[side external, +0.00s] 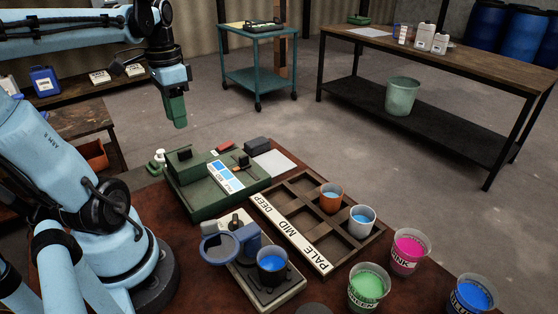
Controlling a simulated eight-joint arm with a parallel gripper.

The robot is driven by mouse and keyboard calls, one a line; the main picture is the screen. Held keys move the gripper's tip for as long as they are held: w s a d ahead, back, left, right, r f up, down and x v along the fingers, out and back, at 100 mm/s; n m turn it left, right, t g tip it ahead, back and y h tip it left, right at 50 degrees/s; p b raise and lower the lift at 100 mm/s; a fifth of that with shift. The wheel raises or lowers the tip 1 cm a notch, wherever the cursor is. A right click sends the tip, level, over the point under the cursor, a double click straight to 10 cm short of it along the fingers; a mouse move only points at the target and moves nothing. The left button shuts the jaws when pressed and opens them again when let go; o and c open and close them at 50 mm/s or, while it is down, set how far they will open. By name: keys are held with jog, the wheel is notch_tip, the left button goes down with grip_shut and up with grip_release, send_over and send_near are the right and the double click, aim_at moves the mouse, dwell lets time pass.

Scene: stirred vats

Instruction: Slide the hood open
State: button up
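A green bench instrument (208,190) stands on the brown work table. A raised dark green block (183,160), which looks like its hood, sits at the left of its top. I cannot tell from this view whether the hood is open or closed. A strip with blue shade swatches (225,177) lies on the instrument to the right of the block, with a small dark knob beside it. My gripper (177,124) points down in the air above and behind the instrument, apart from it. Its green fingers appear as one block, so their opening cannot be told.
A DEEP/MID/PALE rack (317,257) holds two cups. Pink (409,250), green (368,286) and blue (470,294) tubs stand at right. A small white bottle (160,158) is left of the instrument.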

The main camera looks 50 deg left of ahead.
aim_at(184, 150)
jog(key=shift+f, duration=4.3)
grip_shut()
